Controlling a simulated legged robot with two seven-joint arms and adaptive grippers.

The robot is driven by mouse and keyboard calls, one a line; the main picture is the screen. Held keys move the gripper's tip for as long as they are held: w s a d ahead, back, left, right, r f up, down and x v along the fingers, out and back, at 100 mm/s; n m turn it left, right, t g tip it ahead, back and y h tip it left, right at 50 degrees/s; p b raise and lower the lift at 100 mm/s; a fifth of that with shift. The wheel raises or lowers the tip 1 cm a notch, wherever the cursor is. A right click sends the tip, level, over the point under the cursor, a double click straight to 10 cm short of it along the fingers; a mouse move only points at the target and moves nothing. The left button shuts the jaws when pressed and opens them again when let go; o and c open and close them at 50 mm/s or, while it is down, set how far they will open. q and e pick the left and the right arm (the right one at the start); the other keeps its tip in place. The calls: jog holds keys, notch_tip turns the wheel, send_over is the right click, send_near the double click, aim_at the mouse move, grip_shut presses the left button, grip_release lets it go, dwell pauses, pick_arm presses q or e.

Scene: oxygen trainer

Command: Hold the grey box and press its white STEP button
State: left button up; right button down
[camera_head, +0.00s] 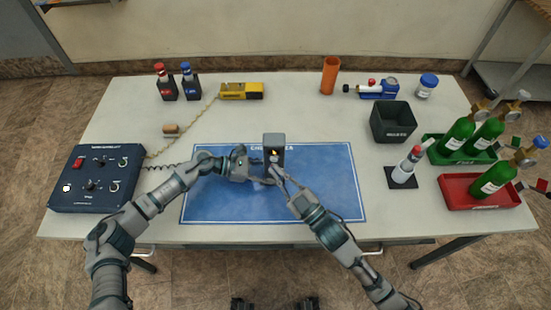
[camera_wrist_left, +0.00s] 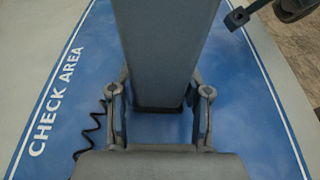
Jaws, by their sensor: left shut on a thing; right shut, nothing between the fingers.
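The grey box (camera_head: 274,140) stands upright on the blue check area mat (camera_head: 225,206), near the middle of the table. It has a dark front face with small marks; I cannot make out the white STEP button for certain. My left gripper (camera_head: 257,168) is shut on the box from its left side. In the left wrist view the box (camera_wrist_left: 162,50) fills the space between the left fingers (camera_wrist_left: 160,110). My right gripper (camera_head: 276,172) is shut and empty, with its tip close to the front of the box. I cannot tell whether it touches.
A dark blue control panel (camera_head: 95,177) sits at the left, with a coiled cable running to the mat. A yellow meter (camera_head: 241,91), an orange cylinder (camera_head: 330,75) and a dark bin (camera_head: 393,122) stand behind. Green bottles (camera_head: 456,134) in trays stand right.

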jog(key=shift+s, duration=2.5)
jog(key=s, duration=0.3)
jog(key=shift+s+a, duration=0.3)
jog(key=shift+s, duration=0.1)
jog(key=shift+w, duration=0.1)
jog(key=w, duration=0.8)
jog(key=shift+w, duration=0.35)
dwell(1.1)
jog(key=shift+w+d, duration=0.1)
jog(key=shift+w, duration=0.25)
